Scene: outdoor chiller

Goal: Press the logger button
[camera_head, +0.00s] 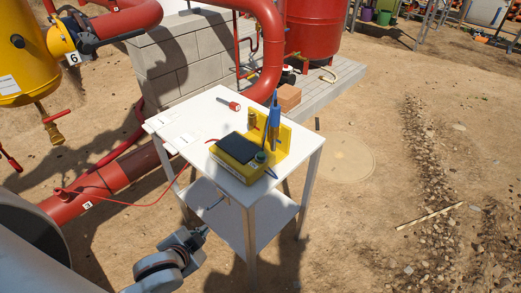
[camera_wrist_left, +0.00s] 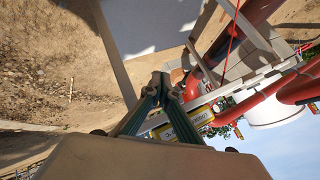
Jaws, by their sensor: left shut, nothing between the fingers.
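The logger is a yellow box with a dark panel (camera_head: 239,147) on the white table in the head view. A round green button (camera_head: 260,157) sits at its right front corner. A blue pen-like tool (camera_head: 274,115) stands upright beside a yellow bracket (camera_head: 284,142) behind it. My left gripper (camera_head: 205,231) is low in front of the table, left of its front leg, below the tabletop and apart from the logger. In the left wrist view its fingers (camera_wrist_left: 160,80) meet at the tips, with nothing between them. My right gripper is not in view.
The white table (camera_head: 185,118) has a lower shelf (camera_head: 258,222). A red-handled tool (camera_head: 228,104) lies near its back edge. A thin red cable (camera_head: 140,204) runs from the logger to the red pipe (camera_head: 110,188) at left. Bare ground lies right of the table.

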